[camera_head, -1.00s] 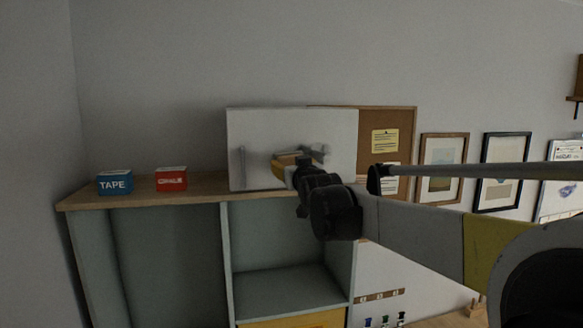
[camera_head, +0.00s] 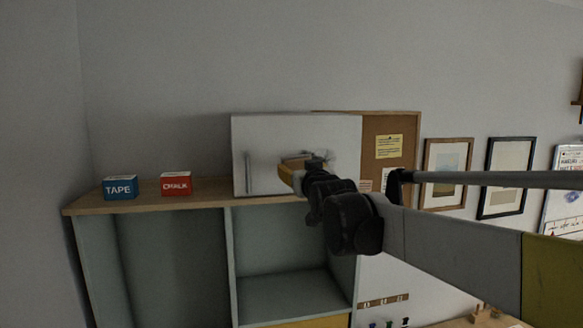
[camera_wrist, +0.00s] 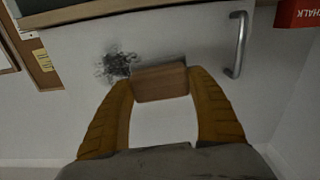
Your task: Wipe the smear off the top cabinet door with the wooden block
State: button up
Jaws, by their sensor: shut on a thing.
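The white top cabinet door (camera_head: 275,137) stands above the shelf unit, with a vertical metal handle (camera_head: 248,172) at its left. In the wrist view the door is upside down, and the handle (camera_wrist: 237,44) is at the right. A dark scribbled smear (camera_wrist: 117,65) shows on the door, just left of the wooden block (camera_wrist: 160,84). In the head view the smear (camera_head: 324,156) is partly hidden by my arm. My gripper (camera_wrist: 160,88) is shut on the block. The block is at or very near the door; I cannot tell whether it touches.
A blue TAPE box (camera_head: 120,187) and a red CHALK box (camera_head: 176,184) stand on the wooden shelf top (camera_head: 215,200), left of the cabinet. A cork board (camera_head: 402,165) and framed pictures (camera_head: 448,172) hang to the right. Open shelf compartments lie below.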

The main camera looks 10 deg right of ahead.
jog(key=shift+s, duration=0.45)
jog(key=s, duration=0.3)
dwell(0.3)
jog(key=shift+w, duration=0.1)
jog(key=shift+w+f+b, duration=0.45)
jog(key=shift+w, duration=0.6)
jog(key=shift+w+f+b, duration=0.45)
jog(key=shift+w, duration=0.65)
jog(key=shift+w+f+b, duration=0.45)
jog(key=shift+w, duration=0.6)
